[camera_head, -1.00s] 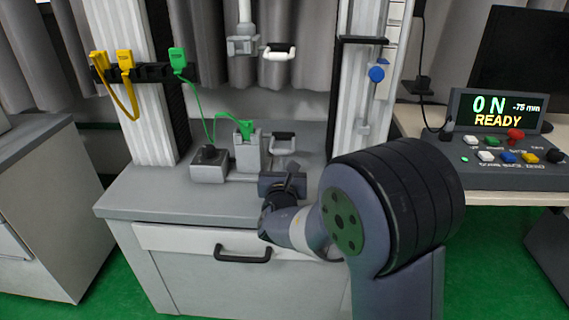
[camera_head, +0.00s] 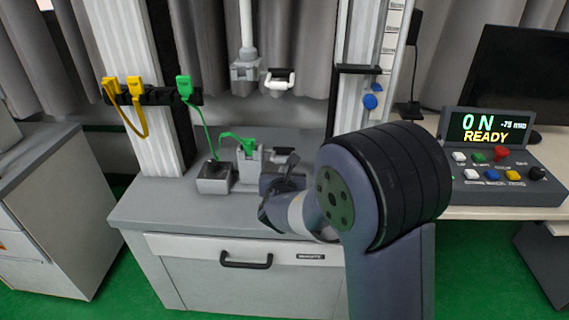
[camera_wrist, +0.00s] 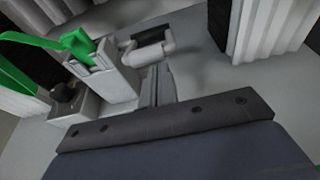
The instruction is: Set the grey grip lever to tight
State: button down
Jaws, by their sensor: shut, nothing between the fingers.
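A light grey lever handle with a dark bar stands on the lower fixture beside a pale grip block (camera_head: 250,172). In the head view this lower lever (camera_head: 280,154) is partly hidden by my gripper. In the wrist view the lever (camera_wrist: 150,52) lies just beyond the fingers, right of the grip block (camera_wrist: 108,80). A second, similar lever (camera_head: 280,84) hangs on the upper grip. My gripper (camera_head: 290,164) is shut and empty, close to the lower lever. Its narrow fingers show in the wrist view (camera_wrist: 157,78); whether they touch the lever I cannot tell.
A green clip (camera_head: 248,146) with a cable sits on the grip block. A small dark-topped box (camera_head: 214,178) is to its left. Tower columns (camera_head: 135,100) flank the fixture. A control panel (camera_head: 505,185) at right reads "ON -75 mm READY".

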jog(key=w+r+g+p, duration=0.1)
jog(key=r+g+p, duration=0.1)
jog(key=p, duration=0.6)
jog(key=w+r+g+p, duration=0.1)
jog(key=r+g+p, duration=0.1)
jog(key=p, duration=0.6)
jog(key=w+r+g+p, duration=0.1)
jog(key=r+p, duration=0.2)
jog(key=p, duration=0.5)
jog(key=shift+w+d+g, duration=0.1)
jog(key=shift+w+g, duration=0.05)
jog(key=shift+g, duration=0.25)
jog(key=shift+w+r+p, duration=0.4)
jog(key=shift+w+p, duration=0.1)
jog(key=shift+p, duration=0.4)
jog(key=shift+w, duration=0.1)
